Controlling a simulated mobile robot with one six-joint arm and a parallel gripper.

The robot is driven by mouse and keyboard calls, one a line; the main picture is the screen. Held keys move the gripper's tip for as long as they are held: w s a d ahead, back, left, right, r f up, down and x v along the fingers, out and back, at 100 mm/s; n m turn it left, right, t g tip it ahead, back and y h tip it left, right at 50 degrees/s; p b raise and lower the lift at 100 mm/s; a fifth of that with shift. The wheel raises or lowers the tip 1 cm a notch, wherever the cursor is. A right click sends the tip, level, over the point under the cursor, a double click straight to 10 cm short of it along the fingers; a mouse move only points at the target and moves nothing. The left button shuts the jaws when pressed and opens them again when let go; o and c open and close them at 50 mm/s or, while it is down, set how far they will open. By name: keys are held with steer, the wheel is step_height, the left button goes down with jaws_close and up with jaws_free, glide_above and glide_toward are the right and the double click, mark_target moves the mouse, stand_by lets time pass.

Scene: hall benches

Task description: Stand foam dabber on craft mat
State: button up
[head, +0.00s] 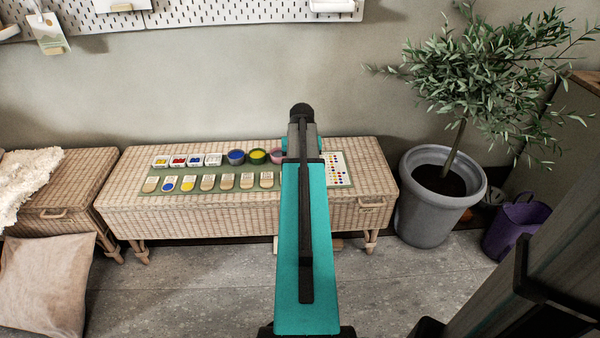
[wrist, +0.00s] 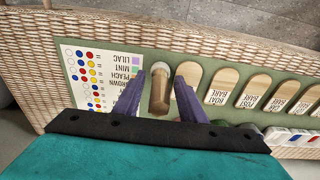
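I cannot tell whether the dabber stands on the mat or is tilted. In the head view the mat (head: 218,170) lies along the wicker bench; my arm hides the dabber and fingers.
On the bench (head: 140,219) are several wooden tags (head: 226,181), small paint blocks (head: 195,160), a blue paint tub (head: 236,156) and a color chart (head: 338,170). In the wrist view a tag (wrist: 190,73) sits close beside the right finger. A potted tree (head: 436,215) stands right.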

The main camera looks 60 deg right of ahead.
steer(key=shift+r, duration=0.1)
step_height(320, 180, up, 12)
steer(key=a+p, duration=0.1)
steer(key=p, duration=0.2)
steer(key=shift+s, duration=0.4)
steer(key=shift+a, duration=0.1)
stand_by(0.4)
